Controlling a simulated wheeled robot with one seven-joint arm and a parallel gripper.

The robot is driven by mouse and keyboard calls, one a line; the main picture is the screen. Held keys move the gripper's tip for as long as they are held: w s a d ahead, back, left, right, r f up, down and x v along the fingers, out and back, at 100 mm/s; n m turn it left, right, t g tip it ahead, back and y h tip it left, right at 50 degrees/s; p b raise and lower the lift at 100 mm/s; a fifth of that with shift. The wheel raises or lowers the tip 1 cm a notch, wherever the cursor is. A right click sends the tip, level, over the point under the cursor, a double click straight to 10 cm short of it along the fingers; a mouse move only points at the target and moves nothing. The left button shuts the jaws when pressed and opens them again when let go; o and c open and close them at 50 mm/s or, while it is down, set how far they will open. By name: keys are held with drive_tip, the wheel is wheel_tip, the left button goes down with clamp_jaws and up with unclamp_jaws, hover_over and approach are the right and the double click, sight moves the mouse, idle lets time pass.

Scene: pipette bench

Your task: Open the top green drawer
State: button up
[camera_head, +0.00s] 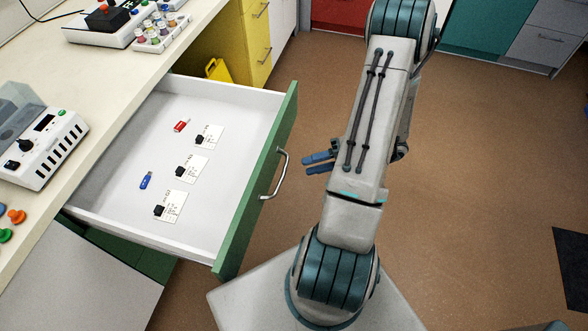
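The top green drawer is pulled well out of the bench. Its green front (258,180) faces right and its white interior (225,105) shows from above. A curved metal handle (278,175) is on the front. My gripper (304,165) is just right of the handle, with blue fingers pointing left towards it. A narrow gap shows between the fingers, and they appear open and empty, apart from the handle. My forearm hides part of the gripper's base.
Inside the drawer lie a red USB stick (181,126), a blue USB stick (146,180) and several small cards with black pieces. The bench top (110,88) holds lab devices. Yellow drawers (257,40) stand behind.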

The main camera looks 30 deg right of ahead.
drive_tip(key=v, duration=0.5)
drive_tip(key=shift+d, duration=0.1)
idle(0.4)
drive_tip(key=s+a+r+m+g+h, duration=0.2)
drive_tip(key=a+r+m+h, duration=1.2)
drive_tip(key=m, duration=1.6)
drive_tip(key=a+r, duration=0.5)
drive_tip(key=r, duration=0.1)
drive_tip(key=shift+s+a+m+g, duration=0.3)
drive_tip(key=shift+m+g, duration=0.1)
